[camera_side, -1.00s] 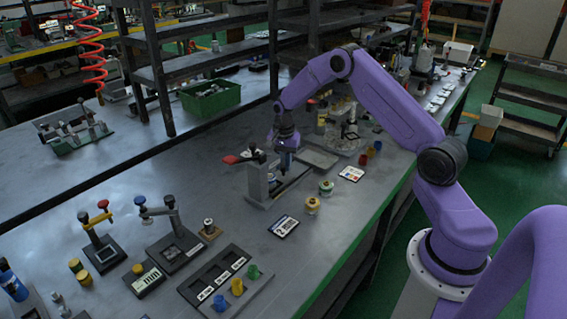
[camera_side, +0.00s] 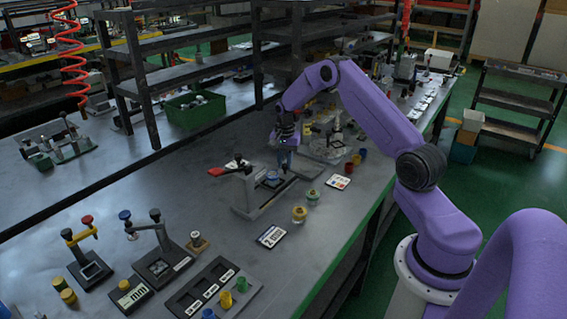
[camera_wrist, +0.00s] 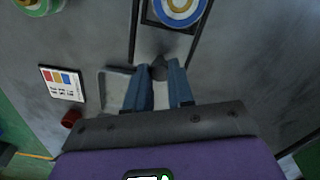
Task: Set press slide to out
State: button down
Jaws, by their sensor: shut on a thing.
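The press is a grey frame (camera_side: 241,192) with a red-handled lever (camera_side: 222,171) on the worktop in the side view. Its slide (camera_side: 277,183) extends from the frame toward the back right and carries a blue-ringed round piece. In the wrist view this slide plate (camera_wrist: 161,43) shows the ringed piece (camera_wrist: 178,8) at the top edge. My gripper (camera_side: 286,165) is at the slide's outer end. In the wrist view my gripper (camera_wrist: 160,78) has its blue fingers on both sides of a dark knob (camera_wrist: 158,70) and is shut on it.
Small red (camera_side: 357,159) and yellow cups stand beyond. Clamp fixtures (camera_side: 158,258) are at front left. A shelf post (camera_side: 141,80) stands behind.

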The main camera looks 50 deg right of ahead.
jog(key=shift+d, duration=0.4)
jog(key=c, duration=1)
grip_release()
jog(key=shift+a, duration=0.1)
jog(key=shift+r, duration=0.1)
notch_tip(320, 180, up, 17)
jog(key=shift+r, duration=0.15)
